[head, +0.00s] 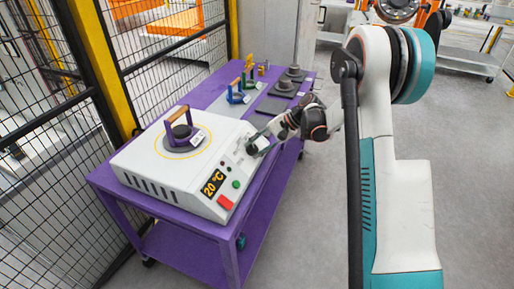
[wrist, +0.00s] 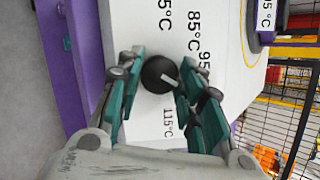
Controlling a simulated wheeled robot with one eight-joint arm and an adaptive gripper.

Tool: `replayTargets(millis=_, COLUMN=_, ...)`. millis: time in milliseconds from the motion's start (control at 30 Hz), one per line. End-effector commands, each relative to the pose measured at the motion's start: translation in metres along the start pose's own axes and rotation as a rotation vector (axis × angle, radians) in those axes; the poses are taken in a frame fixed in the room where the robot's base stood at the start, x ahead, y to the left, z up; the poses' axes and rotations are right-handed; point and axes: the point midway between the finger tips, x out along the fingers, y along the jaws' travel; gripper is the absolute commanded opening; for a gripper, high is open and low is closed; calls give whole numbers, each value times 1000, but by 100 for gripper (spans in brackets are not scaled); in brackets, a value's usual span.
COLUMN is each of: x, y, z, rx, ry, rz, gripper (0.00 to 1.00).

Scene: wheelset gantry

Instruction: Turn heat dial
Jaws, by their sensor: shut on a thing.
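The white heater box (head: 165,165) sits on the purple cart, its display (head: 213,184) reading 20 °C. My gripper (head: 257,145) reaches its sloped front panel from the right and hides the dial in the head view. In the wrist view the black round dial (wrist: 158,74) lies between the two teal fingers of my gripper (wrist: 163,66), which are shut on it from both sides. A white pointer mark shows on the dial's right side. Printed labels around it include 85 °C, 95 partly covered, and 115 °C (wrist: 168,122).
A red switch (head: 225,202) and a green button (head: 236,184) are on the same panel. A dark disc with a wooden-handled part (head: 182,135) sits on the heater's top. Blue tools (head: 237,92) and dark pads stand behind. A wire fence (head: 50,140) runs along the left.

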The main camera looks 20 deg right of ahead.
Motion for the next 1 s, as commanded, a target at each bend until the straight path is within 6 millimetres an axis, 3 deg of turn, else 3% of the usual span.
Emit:
replayTargets(millis=767, x=-1, y=1, z=-1, rx=97, ry=3, rz=-31, gripper=10)
replayTargets(millis=800, x=-1, y=1, z=-1, rx=97, ry=3, rz=-31, gripper=41)
replayTargets(millis=867, x=0, y=1, z=-1, rx=97, ry=3, rz=-31, gripper=55)
replayTargets(millis=1000, x=0, y=0, z=-1, rx=97, ry=2, rz=-30, gripper=55)
